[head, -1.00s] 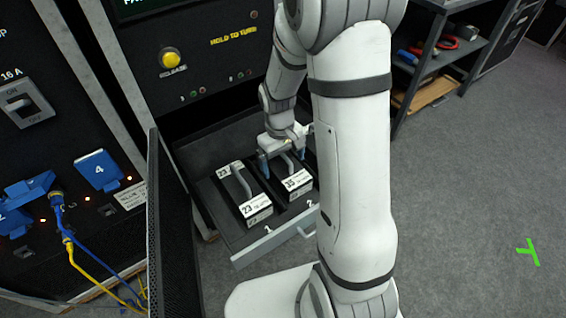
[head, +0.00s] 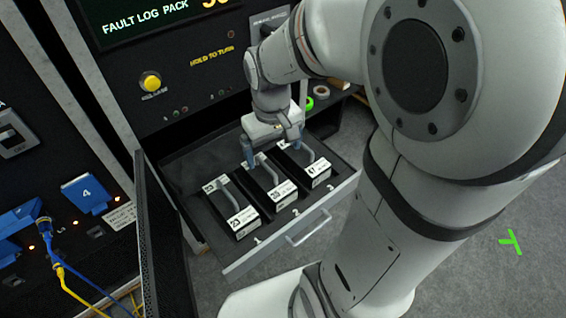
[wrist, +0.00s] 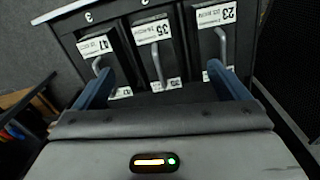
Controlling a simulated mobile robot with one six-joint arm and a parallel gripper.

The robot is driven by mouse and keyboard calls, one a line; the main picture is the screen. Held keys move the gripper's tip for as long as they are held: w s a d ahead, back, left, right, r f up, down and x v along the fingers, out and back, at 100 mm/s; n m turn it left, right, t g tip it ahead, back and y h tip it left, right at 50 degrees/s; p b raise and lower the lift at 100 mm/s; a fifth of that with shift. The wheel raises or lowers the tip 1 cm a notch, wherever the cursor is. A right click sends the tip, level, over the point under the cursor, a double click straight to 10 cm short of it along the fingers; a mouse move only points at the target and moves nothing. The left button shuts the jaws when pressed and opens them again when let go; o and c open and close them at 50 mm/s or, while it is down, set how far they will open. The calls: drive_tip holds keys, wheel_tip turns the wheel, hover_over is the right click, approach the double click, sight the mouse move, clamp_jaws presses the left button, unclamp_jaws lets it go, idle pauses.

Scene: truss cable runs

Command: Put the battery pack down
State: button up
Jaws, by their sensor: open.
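The open drawer holds three black battery packs side by side, each with a grey handle and white number labels. Pack 35 (head: 272,186) sits in the middle, between pack 23 (head: 232,206) and pack 47 (head: 309,168). My gripper (head: 272,152) is open and empty above the rear part of the middle pack. In the wrist view its blue fingers stand wide apart, with the handle of pack 35 (wrist: 158,66) between them and not gripped. Pack 47 (wrist: 100,52) and pack 23 (wrist: 214,38) lie on either side. The gap between fingertips and handle is hard to judge.
The drawer front (head: 290,238) has a grey handle and numbered slots. A black mesh panel (head: 163,240) stands at the drawer's left. Blue and yellow cables (head: 52,245) hang from the left rack. Open floor lies to the right.

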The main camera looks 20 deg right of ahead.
drive_tip(key=s+r+m+t, duration=0.1)
drive_tip(key=s+r, duration=0.1)
drive_tip(key=s, duration=0.5)
drive_tip(key=shift+s+r+m, duration=0.2)
drive_tip(key=shift+s+m, duration=0.1)
drive_tip(key=shift+m, duration=0.1)
drive_tip(key=shift+a, duration=0.1)
drive_tip(key=shift+c, duration=0.3)
idle(0.5)
